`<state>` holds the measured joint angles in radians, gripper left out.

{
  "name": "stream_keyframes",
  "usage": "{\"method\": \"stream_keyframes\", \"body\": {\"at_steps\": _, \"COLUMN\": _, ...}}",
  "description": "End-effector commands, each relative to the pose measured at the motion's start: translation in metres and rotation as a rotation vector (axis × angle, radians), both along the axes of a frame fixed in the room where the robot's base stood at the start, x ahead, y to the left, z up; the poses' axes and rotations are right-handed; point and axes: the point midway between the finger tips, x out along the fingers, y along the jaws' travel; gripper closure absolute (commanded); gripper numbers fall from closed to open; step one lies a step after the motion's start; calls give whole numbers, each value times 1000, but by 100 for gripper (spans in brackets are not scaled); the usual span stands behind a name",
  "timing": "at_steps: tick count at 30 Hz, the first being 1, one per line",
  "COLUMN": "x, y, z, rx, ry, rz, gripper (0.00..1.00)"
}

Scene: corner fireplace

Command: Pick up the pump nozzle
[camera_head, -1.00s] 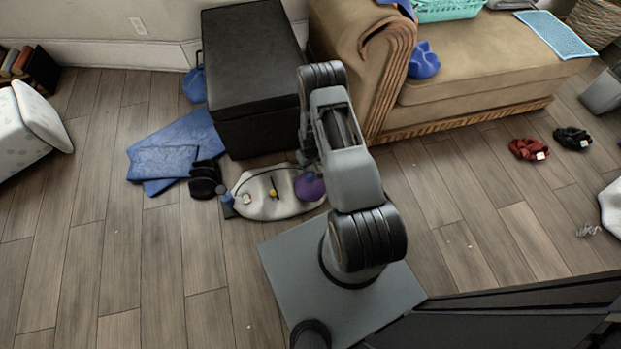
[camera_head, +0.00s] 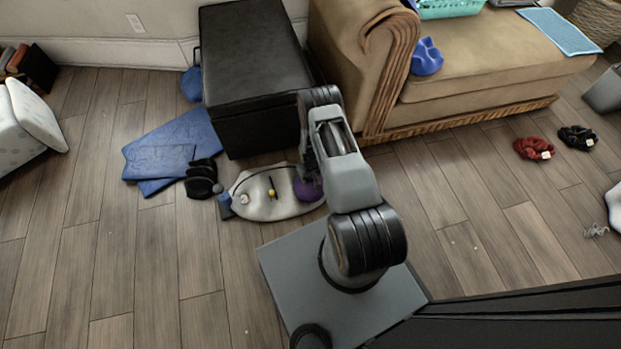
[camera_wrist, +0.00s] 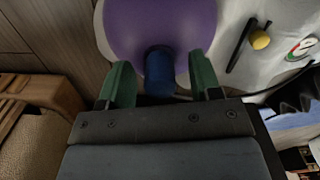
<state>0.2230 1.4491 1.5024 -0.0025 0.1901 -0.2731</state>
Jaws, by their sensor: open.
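A purple rounded body (camera_wrist: 160,22) with a short blue cylinder (camera_wrist: 159,72), which looks like the pump nozzle, shows at the top middle of the wrist view. My gripper (camera_wrist: 161,75) is open, with one green finger on each side of the blue cylinder; I cannot tell whether either touches it. In the head view the purple body (camera_head: 308,191) lies at the right end of a pale cloth-like item (camera_head: 258,205) on the floor, partly hidden by my gripper.
A black pen-like stick (camera_wrist: 241,46) and a yellow knob (camera_wrist: 260,40) lie on the pale item. A black ottoman (camera_head: 255,75) stands behind it and a tan couch (camera_head: 470,75) to the right. Blue mats (camera_head: 165,150) and a black item (camera_head: 202,178) lie left. Front-left floor is clear.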

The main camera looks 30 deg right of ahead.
Motion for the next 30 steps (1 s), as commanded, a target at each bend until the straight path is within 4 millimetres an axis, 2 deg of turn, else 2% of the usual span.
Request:
{"method": "stream_keyframes", "body": {"at_steps": 6, "x": 0, "y": 0, "z": -1, "rx": 0, "ry": -1, "rz": 0, "gripper": 42}}
{"method": "stream_keyframes", "body": {"at_steps": 21, "x": 0, "y": 0, "z": -1, "rx": 0, "ry": -1, "rz": 0, "gripper": 90}}
{"method": "stream_keyframes", "body": {"at_steps": 30, "x": 1, "y": 0, "z": 1, "rx": 0, "ry": -1, "rz": 0, "gripper": 91}}
